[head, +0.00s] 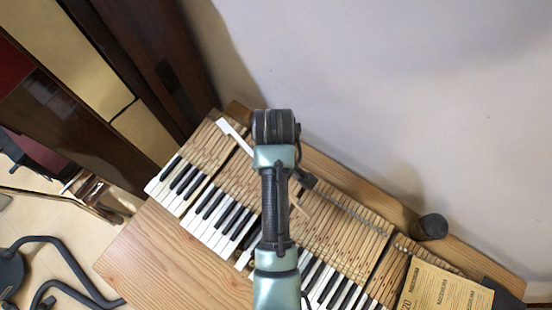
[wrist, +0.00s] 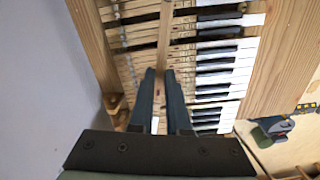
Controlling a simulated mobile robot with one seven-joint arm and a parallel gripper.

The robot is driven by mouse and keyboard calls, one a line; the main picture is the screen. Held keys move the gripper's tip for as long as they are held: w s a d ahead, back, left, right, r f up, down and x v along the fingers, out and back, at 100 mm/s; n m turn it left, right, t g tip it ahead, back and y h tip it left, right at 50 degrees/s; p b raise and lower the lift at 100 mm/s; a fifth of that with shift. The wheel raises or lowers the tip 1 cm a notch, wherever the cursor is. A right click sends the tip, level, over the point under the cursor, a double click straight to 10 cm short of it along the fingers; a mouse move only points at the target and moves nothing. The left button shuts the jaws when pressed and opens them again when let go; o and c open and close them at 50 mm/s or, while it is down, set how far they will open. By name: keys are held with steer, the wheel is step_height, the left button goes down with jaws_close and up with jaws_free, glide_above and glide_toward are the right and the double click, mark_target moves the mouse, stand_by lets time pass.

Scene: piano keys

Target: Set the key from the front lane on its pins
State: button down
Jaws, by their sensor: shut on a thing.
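My gripper is shut on a loose piano key, with the two dark fingers (wrist: 164,95) on either side of its wooden body (wrist: 165,40). The key is held over the keyboard (wrist: 215,75). In the head view its white end (head: 235,137) sticks out upper left of my wrist, and a bare wooden part (head: 300,206) shows at lower right. It lies at a slant to the keys in the head view. My arm hides its middle and my fingertips there. Dark gaps show between some keys; I cannot tell which pins are bare.
The wooden workbench (head: 150,255) is clear in front of the keys. A dark cylinder (head: 431,227) and a yellow printed sheet (head: 440,290) are at the right. A wall rises behind. A dark piano case (head: 120,80) stands at upper left.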

steer(key=n, duration=0.4)
steer(key=shift+s+f+n+p, duration=0.1)
steer(key=shift+f+n+p, duration=0.25)
steer(key=shift+f+n, duration=0.05)
steer(key=f+n+b, duration=0.1)
steer(key=f+n, duration=0.2)
steer(key=n, duration=0.2)
steer(key=s+f+n+b, duration=0.1)
steer(key=f+n, duration=0.2)
steer(key=n, duration=0.2)
steer(key=f+n+b, duration=0.1)
steer(key=f+n, duration=0.2)
steer(key=n, duration=0.3)
steer(key=shift+s+f+b, duration=0.2)
steer(key=shift+b, duration=0.2)
steer(key=shift+a+f+b, duration=0.1)
steer(key=shift+f+b, duration=0.25)
steer(key=shift+f, duration=0.35)
steer(key=shift+p, duration=1)
stand_by(0.4)
steer(key=shift+f+b, duration=0.5)
steer(key=shift+f, duration=0.2)
stand_by(0.6)
steer(key=c, duration=1.2)
jaws_free()
